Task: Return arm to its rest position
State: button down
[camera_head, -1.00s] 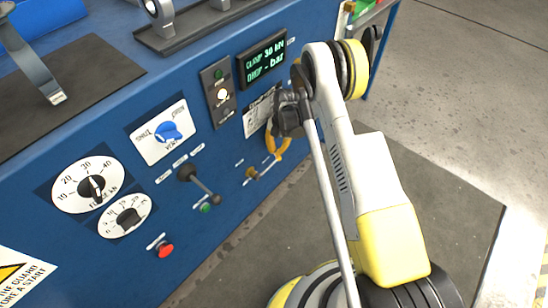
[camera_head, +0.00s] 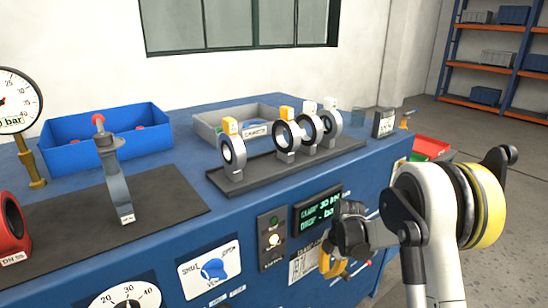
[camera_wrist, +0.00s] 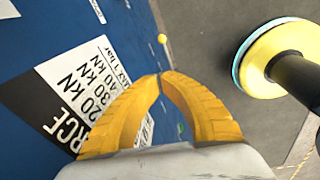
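My gripper (camera_head: 333,264) is in front of the blue bench's front panel, beside the white printed label (camera_head: 303,262). It points downward with its yellow fingers. In the wrist view my gripper (camera_wrist: 160,76) has its curved fingertips meeting, with nothing visible between them. The arm is folded at the right of the head view, with its elbow raised. The force label (camera_wrist: 85,90) lies to the left of the fingers in the wrist view. Whether the gripper touches the panel cannot be told.
The bench (camera_head: 225,185) carries a rack (camera_head: 290,160) of several ring-shaped valves, a blue bin (camera_head: 75,140), a grey bin (camera_head: 205,122) and a pressure gauge (camera_head: 15,100). A lit display (camera_head: 318,212) is close above the gripper. Open floor (camera_head: 470,180) lies to the right.

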jog(key=s+r+m+t, duration=0.2)
jog(key=s+r+m, duration=0.4)
jog(key=r, duration=0.4)
jog(key=s+r+m+t, duration=0.1)
jog(key=s+r+m, duration=0.5)
jog(key=r, duration=0.5)
jog(key=s+r+m+t, duration=0.1)
jog(key=s+m+t, duration=0.1)
jog(key=s+m, duration=0.3)
jog(key=s+d+r+m+t+h, duration=0.1)
jog(key=s+r+m, duration=0.1)
jog(key=s+m, duration=0.4)
jog(key=s, duration=0.4)
jog(key=shift+s+d+t+h, duration=0.25)
jog(key=shift+s+t+h, duration=0.05)
jog(key=shift+s+t, duration=0.1)
